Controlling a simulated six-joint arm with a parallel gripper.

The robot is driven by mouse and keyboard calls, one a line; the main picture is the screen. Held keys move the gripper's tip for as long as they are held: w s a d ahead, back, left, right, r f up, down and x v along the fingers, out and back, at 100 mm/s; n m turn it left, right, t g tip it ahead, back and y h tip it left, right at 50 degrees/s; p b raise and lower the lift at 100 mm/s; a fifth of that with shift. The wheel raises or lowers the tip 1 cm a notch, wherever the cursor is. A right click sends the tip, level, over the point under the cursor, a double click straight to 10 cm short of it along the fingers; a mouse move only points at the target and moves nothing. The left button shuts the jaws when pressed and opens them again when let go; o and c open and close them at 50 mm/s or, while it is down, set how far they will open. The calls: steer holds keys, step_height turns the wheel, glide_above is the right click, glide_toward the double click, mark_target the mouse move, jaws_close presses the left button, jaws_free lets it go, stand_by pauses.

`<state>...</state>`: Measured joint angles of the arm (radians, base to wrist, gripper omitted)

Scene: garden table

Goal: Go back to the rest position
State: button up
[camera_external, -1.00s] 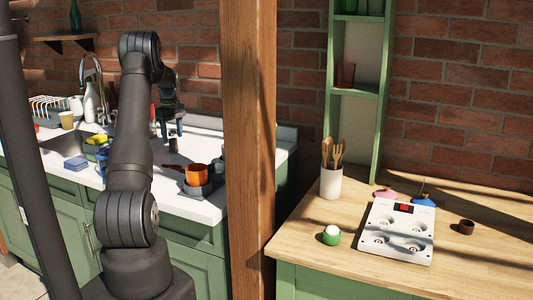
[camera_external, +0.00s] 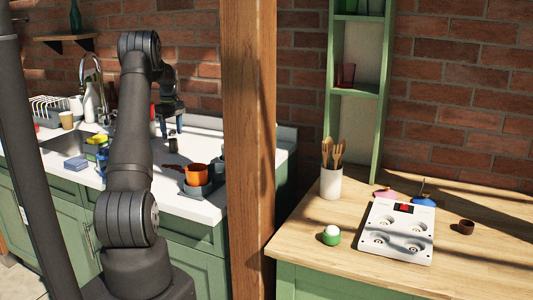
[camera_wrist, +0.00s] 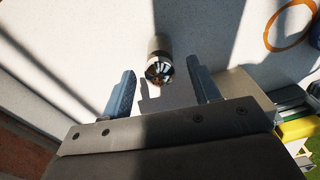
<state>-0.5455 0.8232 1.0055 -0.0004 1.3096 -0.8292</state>
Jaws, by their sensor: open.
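My gripper (camera_external: 172,113) is above the white counter by the sink in the external view, with my arm bent down towards it. In the wrist view my gripper (camera_wrist: 161,67) has its two blue-grey fingers spread wide. A small cylinder with a shiny, dark-patterned top (camera_wrist: 159,71) shows between and beyond the fingers, apart from both. It looks like the small dark container (camera_external: 172,144) standing on the counter below my gripper in the external view. Nothing is held.
An orange pot (camera_external: 197,176) stands right of my arm. The sink (camera_external: 68,145), yellow item (camera_external: 97,139) and blue sponges (camera_external: 76,163) lie left. A wooden post (camera_external: 248,150) separates this counter from the wooden table (camera_external: 300,230), which holds a white hob-like panel (camera_external: 392,246).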

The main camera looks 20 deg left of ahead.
step_height(320, 180, up, 9)
steer(key=shift+f, duration=0.2)
step_height(320, 180, down, 12)
steer(key=shift+r, duration=0.2)
step_height(320, 180, up, 4)
steer(key=shift+f, duration=0.1)
steer(key=d+r, duration=0.8)
steer(key=d, duration=0.4)
steer(key=s+d, duration=0.5)
steer(key=s, duration=0.4)
steer(key=s+d, duration=0.5)
steer(key=s, duration=0.4)
steer(key=s+d+f, duration=0.1)
steer(key=s+d, duration=0.4)
steer(key=s, duration=0.5)
steer(key=shift+d+n, duration=0.35)
steer(key=shift+n, duration=0.05)
steer(key=shift+w, duration=0.1)
